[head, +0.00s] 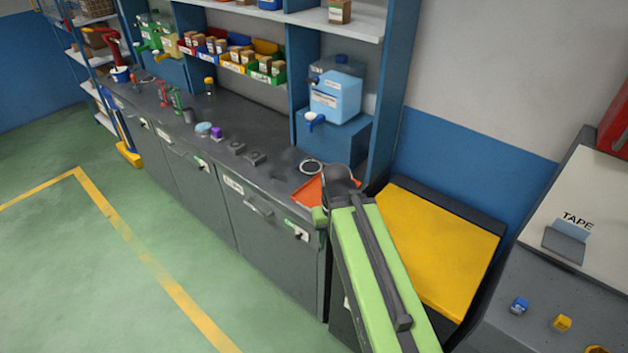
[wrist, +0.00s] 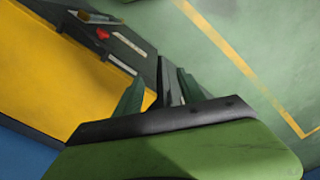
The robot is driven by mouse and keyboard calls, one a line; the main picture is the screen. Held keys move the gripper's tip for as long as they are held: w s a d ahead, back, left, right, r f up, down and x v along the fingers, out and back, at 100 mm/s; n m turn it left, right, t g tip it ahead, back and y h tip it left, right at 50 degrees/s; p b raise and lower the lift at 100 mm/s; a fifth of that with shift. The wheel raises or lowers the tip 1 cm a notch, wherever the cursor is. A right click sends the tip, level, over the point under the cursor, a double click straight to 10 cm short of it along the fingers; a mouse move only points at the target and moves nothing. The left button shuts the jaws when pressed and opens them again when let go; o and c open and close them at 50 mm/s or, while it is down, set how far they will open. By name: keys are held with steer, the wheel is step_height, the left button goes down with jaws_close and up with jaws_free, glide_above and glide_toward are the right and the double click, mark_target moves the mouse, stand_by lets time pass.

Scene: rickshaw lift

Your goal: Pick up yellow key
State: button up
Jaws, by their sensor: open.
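I cannot make out a shape that is surely a yellow key in either view. A small yellow item (head: 562,322) lies on the grey surface at the lower right of the head view; whether it is the key is too small to tell. My gripper (wrist: 166,85) is open in the wrist view, with nothing seen between its fingers. It points past the edge of a yellow panel toward the green floor. My green arm crosses the lower middle of the head view, and I cannot make out the fingers there.
A long dark workbench (head: 262,175) runs along the wall. An orange tray (head: 309,194) lies at its near end. A sloped yellow panel (head: 435,245) stands right of my arm. A small blue item (head: 519,305) lies near the small yellow one. The green floor (head: 95,270) is clear.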

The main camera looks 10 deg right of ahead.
step_height(320, 180, down, 5)
steer(key=b, duration=0.3)
steer(key=shift+r, duration=0.2)
steer(key=shift+o, duration=0.4)
steer(key=shift+r+p, duration=0.4)
steer(key=shift+p, duration=0.05)
